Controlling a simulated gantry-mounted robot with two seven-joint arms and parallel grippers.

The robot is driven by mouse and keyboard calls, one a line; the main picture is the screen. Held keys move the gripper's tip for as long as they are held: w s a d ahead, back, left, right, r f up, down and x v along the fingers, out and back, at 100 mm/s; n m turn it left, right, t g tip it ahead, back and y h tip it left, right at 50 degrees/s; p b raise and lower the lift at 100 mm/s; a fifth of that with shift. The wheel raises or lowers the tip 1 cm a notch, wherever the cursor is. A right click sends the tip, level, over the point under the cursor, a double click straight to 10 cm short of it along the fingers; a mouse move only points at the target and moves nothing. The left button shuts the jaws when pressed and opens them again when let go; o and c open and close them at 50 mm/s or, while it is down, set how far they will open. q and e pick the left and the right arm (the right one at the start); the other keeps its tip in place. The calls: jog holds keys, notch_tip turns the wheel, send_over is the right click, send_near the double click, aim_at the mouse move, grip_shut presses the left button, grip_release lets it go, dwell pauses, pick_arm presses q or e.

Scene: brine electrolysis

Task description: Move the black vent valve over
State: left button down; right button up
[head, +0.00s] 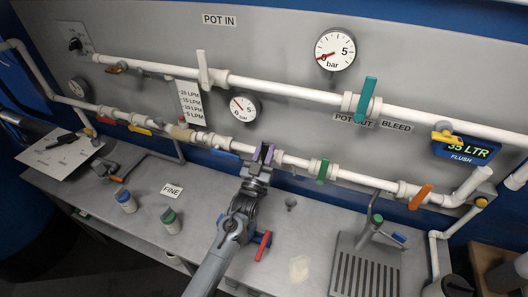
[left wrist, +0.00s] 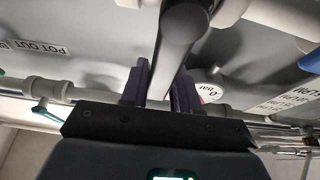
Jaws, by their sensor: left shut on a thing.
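My left gripper (head: 264,153) is at the lower white pipe (head: 295,160), near the middle of the panel in the head view. Its purple fingers also show in the left wrist view (left wrist: 160,85). They are shut on a dark bar (left wrist: 185,28) that runs between them toward the pipework. The bar looks like the handle of the black vent valve. In the head view the gripper hides this handle, so its angle is hard to tell there. My right gripper is not in view.
Beside the gripper on the lower pipe are a blue handle (head: 224,153) and a green handle (head: 323,171). An orange handle (head: 420,196) is farther right.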

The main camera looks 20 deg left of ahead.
aim_at(265, 153)
pick_arm(q)
jog(key=c, duration=0.9)
grip_release()
jog(key=shift+s, duration=0.1)
jog(key=v, duration=0.5)
jog(key=shift+s+f, duration=0.1)
jog(key=shift+s, duration=0.3)
jog(key=s, duration=1.1)
jog(key=shift+d, duration=0.35)
